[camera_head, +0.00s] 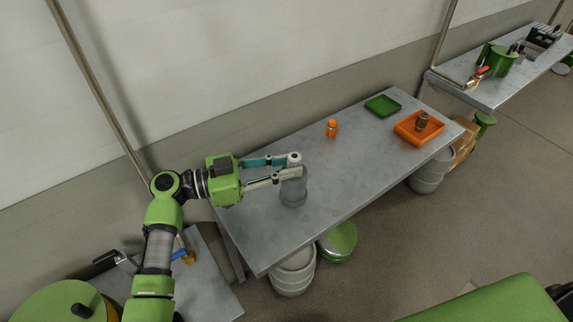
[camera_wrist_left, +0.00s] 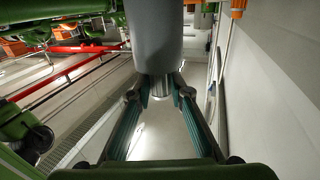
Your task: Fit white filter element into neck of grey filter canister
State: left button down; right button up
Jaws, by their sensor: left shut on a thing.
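The grey filter canister (camera_head: 293,192) stands upright on the near left part of the metal table. It also shows large at the top of the left wrist view (camera_wrist_left: 155,35). My left gripper (camera_head: 290,170) reaches in from the left at the height of the canister's top. Its fingers are shut on the white filter element (camera_head: 294,158), whose top shows right above the canister. In the left wrist view the element (camera_wrist_left: 160,86) sits between the fingertips, against the canister's end. How deep it sits in the neck is hidden by the fingers. My right gripper is not in view.
The metal table (camera_head: 345,175) also holds an orange bottle (camera_head: 332,128), a green tray (camera_head: 383,106) and an orange tray (camera_head: 402,128) with a brown part (camera_head: 422,121) in it. The table between canister and trays is clear. A wall runs behind.

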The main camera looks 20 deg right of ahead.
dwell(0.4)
pick_arm(q)
jog(key=c, duration=1.8)
grip_release()
jog(key=a, duration=1.2)
